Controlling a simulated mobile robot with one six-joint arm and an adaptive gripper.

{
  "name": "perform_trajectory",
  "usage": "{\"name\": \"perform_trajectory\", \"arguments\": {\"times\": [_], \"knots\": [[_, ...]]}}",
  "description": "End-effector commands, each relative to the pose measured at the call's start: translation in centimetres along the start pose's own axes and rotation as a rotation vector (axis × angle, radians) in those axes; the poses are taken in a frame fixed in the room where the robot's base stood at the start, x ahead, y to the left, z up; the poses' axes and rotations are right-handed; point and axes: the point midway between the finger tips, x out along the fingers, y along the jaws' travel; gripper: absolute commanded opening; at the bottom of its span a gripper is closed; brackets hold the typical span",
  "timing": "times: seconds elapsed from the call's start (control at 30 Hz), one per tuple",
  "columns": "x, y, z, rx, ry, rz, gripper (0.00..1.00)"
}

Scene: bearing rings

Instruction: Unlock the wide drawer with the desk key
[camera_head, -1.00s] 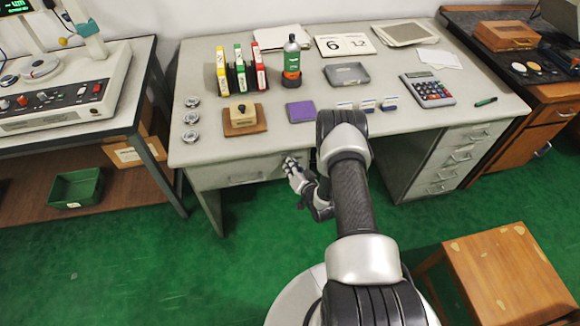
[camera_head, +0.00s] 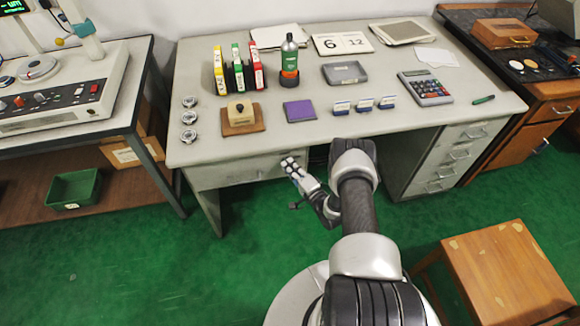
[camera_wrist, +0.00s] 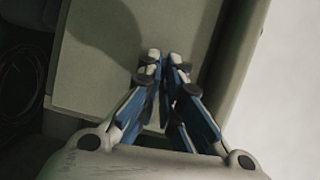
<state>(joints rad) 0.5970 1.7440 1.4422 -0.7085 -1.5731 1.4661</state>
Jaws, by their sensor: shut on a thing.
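The wide drawer (camera_head: 225,176) is the grey front under the left part of the desk, and it looks shut. My gripper (camera_head: 290,163) is at the right end of this drawer front, just below the desktop edge. In the wrist view my gripper's fingertips (camera_wrist: 163,58) are close together over a plain grey-green panel (camera_wrist: 100,75). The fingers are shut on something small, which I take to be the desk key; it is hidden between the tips. The lock is not visible, and I cannot tell whether the tips touch the drawer.
The grey desk (camera_head: 300,140) holds a purple pad (camera_head: 299,111), a wooden block stamp (camera_head: 240,112), binders and a calculator (camera_head: 426,88). A pedestal of drawers (camera_head: 455,160) stands right. A wooden stool (camera_head: 508,275) is at front right.

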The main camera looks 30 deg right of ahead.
Motion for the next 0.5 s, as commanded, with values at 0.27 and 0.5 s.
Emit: {"name": "perform_trajectory", "arguments": {"times": [0.27, 0.5], "knots": [[-0.02, 0.14, 0.02, 0.079, 0.000, -0.032, 0.00], [0.00, 0.11, 0.01, 0.094, 0.001, -0.039, 0.00]]}}
